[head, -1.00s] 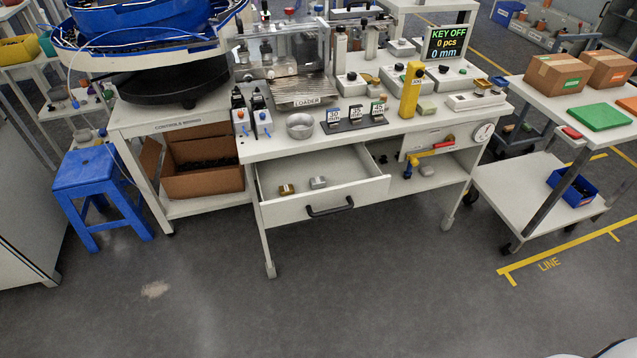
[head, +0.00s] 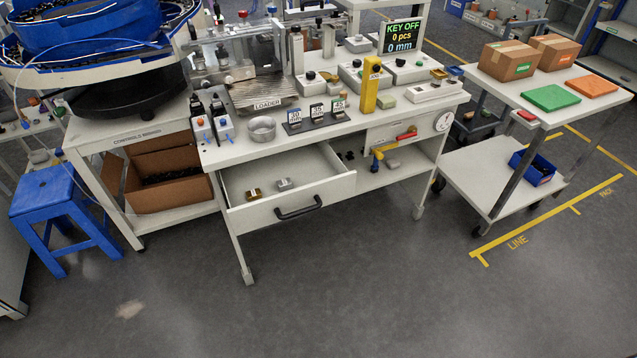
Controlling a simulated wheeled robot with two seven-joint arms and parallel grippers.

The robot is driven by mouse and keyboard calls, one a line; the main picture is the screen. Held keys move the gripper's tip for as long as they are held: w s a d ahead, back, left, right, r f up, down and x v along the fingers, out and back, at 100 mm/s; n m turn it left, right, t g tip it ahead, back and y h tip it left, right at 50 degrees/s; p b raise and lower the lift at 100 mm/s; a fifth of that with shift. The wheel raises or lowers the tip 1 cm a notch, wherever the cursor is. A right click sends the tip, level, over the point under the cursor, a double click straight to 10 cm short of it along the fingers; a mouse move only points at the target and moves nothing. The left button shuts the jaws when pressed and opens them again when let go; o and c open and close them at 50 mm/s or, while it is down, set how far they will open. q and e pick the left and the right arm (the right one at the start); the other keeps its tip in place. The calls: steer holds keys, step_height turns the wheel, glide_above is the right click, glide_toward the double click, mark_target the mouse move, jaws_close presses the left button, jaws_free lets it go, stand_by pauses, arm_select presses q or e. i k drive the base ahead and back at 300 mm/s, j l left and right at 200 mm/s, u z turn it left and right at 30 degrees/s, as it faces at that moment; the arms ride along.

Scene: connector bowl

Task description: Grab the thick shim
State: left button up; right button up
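The drawer (head: 325,190) under the workbench is open. Inside it lie a small brass-coloured block (head: 253,194) and a small silver block (head: 284,184), apart from each other. A black rack (head: 317,122) on the bench top holds three upright tags that appear to read 30, 35 and 45. I cannot tell at this size which piece is the thick shim. Neither of my grippers is in view.
The workbench (head: 225,150) carries a metal cup (head: 262,129), a yellow post (head: 371,86) and a "KEY OFF" display (head: 401,36). A blue stool (head: 45,190) stands left. A cart (head: 540,110) with boxes stands right. The floor in front is clear.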

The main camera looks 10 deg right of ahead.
mark_target(284, 184)
steer(key=i+j+z, duration=0.1)
steer(key=z, duration=0.35)
steer(key=i+j+z, duration=0.1)
steer(key=j+z, duration=0.15)
steer(key=z, duration=0.25)
steer(key=j+z, duration=0.2)
steer(key=z, duration=0.25)
steer(key=j+z, duration=0.25)
steer(key=z, duration=0.2)
steer(key=j+z, duration=0.25)
steer(key=z, duration=0.25)
